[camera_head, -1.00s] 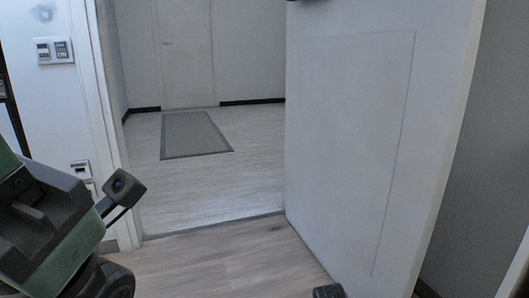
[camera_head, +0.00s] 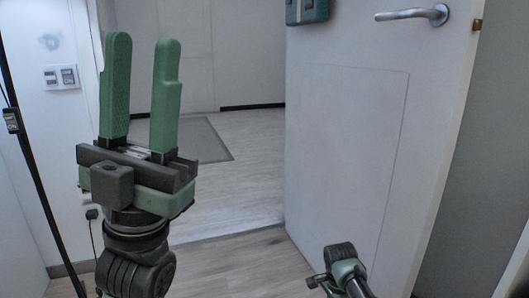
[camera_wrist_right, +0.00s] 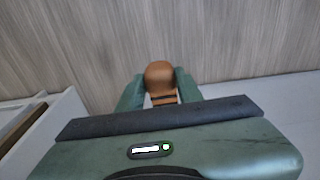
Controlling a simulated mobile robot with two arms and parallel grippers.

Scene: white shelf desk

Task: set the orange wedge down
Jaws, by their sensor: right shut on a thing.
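The orange wedge (camera_wrist_right: 160,73) shows in the right wrist view as a rounded orange-brown piece with dark bands below it. My right gripper (camera_wrist_right: 159,88) is shut on it, with a green finger on each side. Its lower part is hidden by the gripper body. A wood-grain surface lies beyond it; I cannot tell whether the wedge touches anything. In the head view my left gripper (camera_head: 143,42) points up at the left, its two green fingers wide apart and empty. The wedge is not in the head view.
In the head view a white door (camera_head: 350,150) with a metal handle (camera_head: 412,13) stands open at the right. A grey mat (camera_head: 205,140) lies beyond the doorway. In the right wrist view a white edge (camera_wrist_right: 270,90) runs behind the gripper.

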